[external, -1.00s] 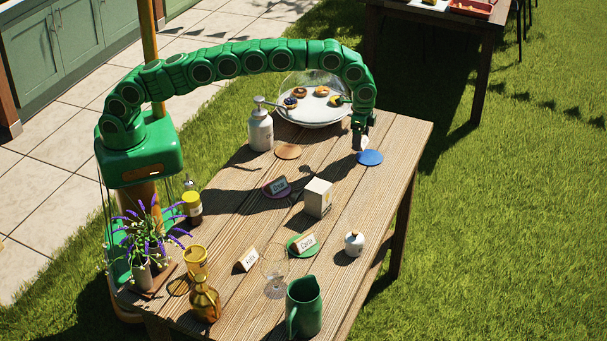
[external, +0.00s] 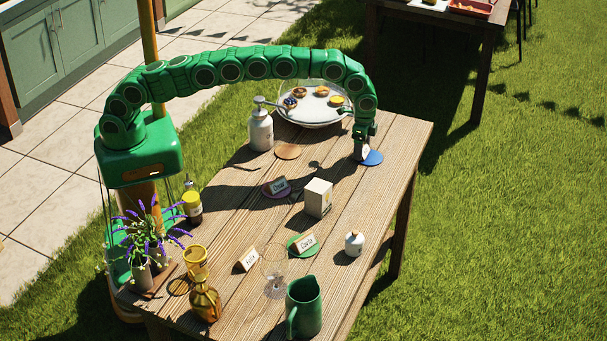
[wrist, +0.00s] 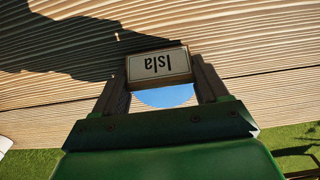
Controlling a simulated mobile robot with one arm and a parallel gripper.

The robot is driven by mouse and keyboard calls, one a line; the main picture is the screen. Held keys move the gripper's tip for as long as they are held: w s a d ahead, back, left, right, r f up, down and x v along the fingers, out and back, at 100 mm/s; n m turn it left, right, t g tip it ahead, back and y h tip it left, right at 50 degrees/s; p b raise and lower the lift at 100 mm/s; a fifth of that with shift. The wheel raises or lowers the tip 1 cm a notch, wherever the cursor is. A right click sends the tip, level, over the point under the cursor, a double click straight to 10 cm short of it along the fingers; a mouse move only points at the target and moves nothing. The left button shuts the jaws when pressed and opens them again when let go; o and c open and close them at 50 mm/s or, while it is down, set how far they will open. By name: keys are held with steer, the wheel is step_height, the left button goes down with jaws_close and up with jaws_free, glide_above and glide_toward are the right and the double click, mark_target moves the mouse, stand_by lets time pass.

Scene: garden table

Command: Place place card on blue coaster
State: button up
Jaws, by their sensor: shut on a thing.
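My gripper (external: 360,151) is over the left part of the blue coaster (external: 373,158), near the table's far right edge. In the wrist view my gripper (wrist: 159,75) is shut on a white place card (wrist: 158,64) that reads "Isla", upside down in that picture. Part of the blue coaster (wrist: 165,96) shows between the fingers, just below the card. The card is mostly hidden in the external view. I cannot tell whether it touches the coaster.
Other cards stand on a purple coaster (external: 266,191), on a green coaster (external: 291,250) and on bare wood (external: 247,259). A white box (external: 318,198), a small white jar (external: 354,244) and a soap bottle (external: 261,130) stand nearby. A domed pastry plate (external: 315,121) is behind.

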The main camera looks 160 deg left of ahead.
steer(key=shift+f, duration=0.1)
steer(key=o, duration=1)
steer(key=shift+o, duration=0.2)
step_height(320, 180, up, 12)
